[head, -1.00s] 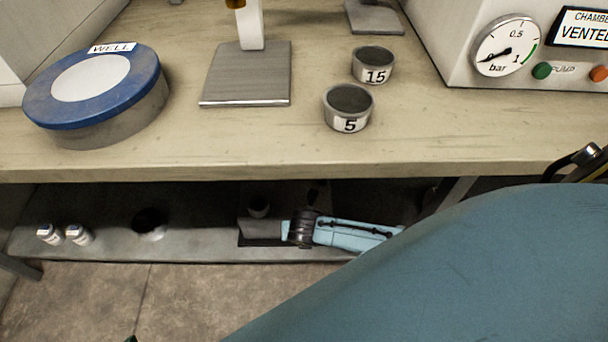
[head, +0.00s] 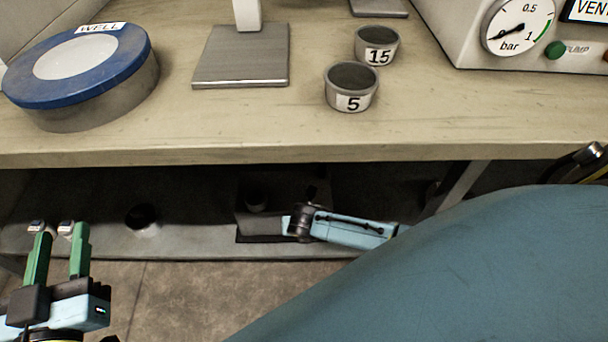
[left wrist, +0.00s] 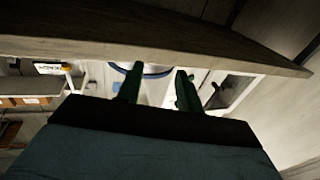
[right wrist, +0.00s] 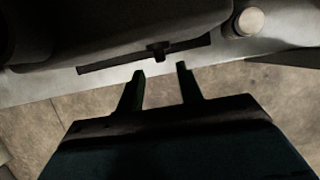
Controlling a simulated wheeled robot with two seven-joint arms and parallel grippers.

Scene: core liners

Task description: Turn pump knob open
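No part is clearly marked as the pump knob. The chamber box (head: 470,35) carries a PUMP label (head: 577,48) beside a round green button or lamp (head: 555,50). A small dark knob-like piece (right wrist: 158,52) sits beyond the right fingers in the right wrist view, over a dark slot; I cannot tell if it is the knob. My left gripper (head: 58,240) is open and empty, low at the left below the bench edge; its fingers show in the left wrist view (left wrist: 158,92). My right gripper (right wrist: 160,75) is open and empty; I cannot pick out its fingers in the head view.
The bench (head: 200,140) holds a blue-lidded WELL pot (head: 120,95), a stand plate (head: 240,65) and cups marked 5 (head: 345,100) and 15 (head: 362,48).

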